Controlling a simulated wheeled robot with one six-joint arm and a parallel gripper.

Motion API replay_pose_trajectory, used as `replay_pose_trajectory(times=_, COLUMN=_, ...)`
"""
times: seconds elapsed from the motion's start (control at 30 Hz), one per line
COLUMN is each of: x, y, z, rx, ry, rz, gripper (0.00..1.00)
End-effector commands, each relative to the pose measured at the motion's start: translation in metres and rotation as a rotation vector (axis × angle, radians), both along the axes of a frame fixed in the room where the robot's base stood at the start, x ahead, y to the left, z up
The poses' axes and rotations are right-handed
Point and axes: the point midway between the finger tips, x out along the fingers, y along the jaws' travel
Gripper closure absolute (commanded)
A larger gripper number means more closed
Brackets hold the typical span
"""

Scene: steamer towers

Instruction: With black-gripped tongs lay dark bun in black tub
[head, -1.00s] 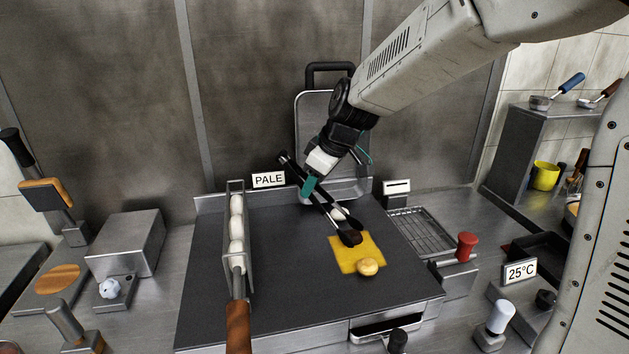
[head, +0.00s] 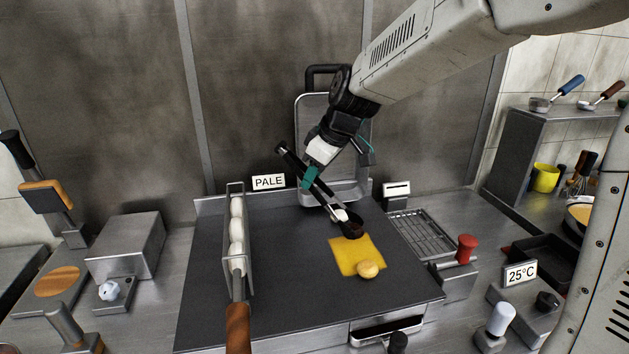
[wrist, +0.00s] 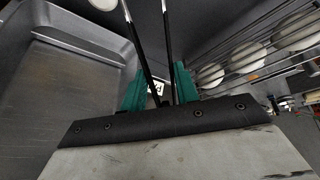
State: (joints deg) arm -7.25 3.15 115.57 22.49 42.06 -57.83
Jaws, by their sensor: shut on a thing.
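My gripper (head: 312,178) is shut on the black-gripped tongs (head: 325,196), over the back of the dark board. In the wrist view its teal fingers (wrist: 158,88) press the tongs' two dark arms (wrist: 168,50) from both sides. The tongs slant down to the right. At their tips is the dark bun (head: 355,231), largely covered by the tips; whether it is clear of the board I cannot tell. The black tub (head: 541,262) stands on the counter at the far right and looks empty.
A pale bun (head: 340,215) lies close beside the tongs' tips. A yellow bun (head: 368,270) sits on a yellow cloth (head: 347,254). A wire rack (head: 421,233) and red-knobbed block (head: 466,248) stand between board and tub. A long-handled rack of white buns (head: 237,240) is left.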

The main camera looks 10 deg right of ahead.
Motion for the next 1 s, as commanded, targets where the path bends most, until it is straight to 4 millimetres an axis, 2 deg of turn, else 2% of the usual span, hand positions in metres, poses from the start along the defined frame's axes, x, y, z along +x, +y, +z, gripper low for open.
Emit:
replay_pose_trajectory(times=0.6, x=0.0, y=0.0, z=0.044, rx=0.0, ry=-0.003, rz=0.0, gripper=0.83)
replay_pose_trajectory(times=1.0, x=0.0, y=0.0, z=0.05, rx=-0.001, ry=-0.001, rz=0.0, gripper=0.83)
